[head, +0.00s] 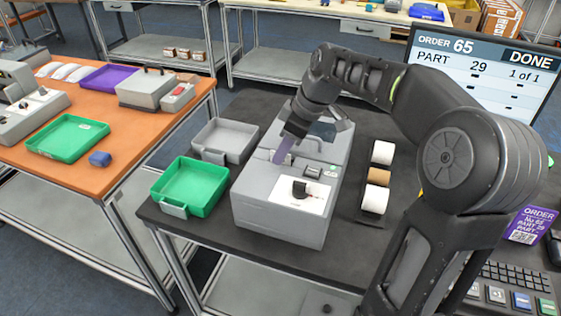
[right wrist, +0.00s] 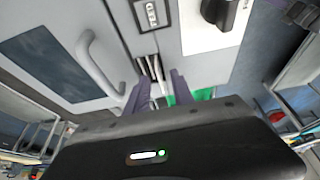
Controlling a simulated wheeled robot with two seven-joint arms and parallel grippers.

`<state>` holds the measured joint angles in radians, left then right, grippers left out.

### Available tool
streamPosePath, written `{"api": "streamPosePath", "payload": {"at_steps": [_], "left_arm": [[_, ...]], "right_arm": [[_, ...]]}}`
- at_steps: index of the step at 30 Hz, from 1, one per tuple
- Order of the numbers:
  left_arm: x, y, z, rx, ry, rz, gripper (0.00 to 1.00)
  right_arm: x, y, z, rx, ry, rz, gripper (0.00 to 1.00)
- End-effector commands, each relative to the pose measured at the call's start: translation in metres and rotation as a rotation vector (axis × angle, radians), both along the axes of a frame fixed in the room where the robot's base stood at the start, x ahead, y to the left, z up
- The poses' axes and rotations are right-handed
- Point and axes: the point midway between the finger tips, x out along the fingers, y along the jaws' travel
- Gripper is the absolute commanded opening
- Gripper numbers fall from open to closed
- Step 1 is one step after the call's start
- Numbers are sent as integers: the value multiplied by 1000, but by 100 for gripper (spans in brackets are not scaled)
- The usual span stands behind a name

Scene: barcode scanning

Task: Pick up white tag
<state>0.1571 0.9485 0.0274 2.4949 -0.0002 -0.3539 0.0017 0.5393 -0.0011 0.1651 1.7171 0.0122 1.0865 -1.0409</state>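A grey printer-like machine (head: 285,205) stands on the dark table, with a white panel and black knob on its top. My right gripper (head: 284,153) reaches down over the machine's top, near its slot. In the right wrist view its two fingers (right wrist: 158,90) are apart, with a gap between them. Narrow whitish strips (right wrist: 152,67) show beyond the fingertips at the slot; they may be the white tag, but I cannot tell for sure. I see no contact between them and the fingers. My left gripper is not in view.
A green tray (head: 207,205) and a grey tray (head: 212,132) sit left of the machine. Label rolls (head: 375,199) stand to its right. A monitor (head: 485,75) reads "Order 65, Part 29, Done". An orange table (head: 120,130) with trays and devices is at left.

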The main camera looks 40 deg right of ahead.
Motion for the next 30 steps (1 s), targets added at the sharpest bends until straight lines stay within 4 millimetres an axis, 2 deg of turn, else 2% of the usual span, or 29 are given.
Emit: {"api": "streamPosePath", "payload": {"at_steps": [18, 30], "left_arm": [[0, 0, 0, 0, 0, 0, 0], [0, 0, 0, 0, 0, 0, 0]], "right_arm": [[1, 1, -2, -1, -2, 1, 29], [1, 1, -2, -1, -2, 1, 0]]}}
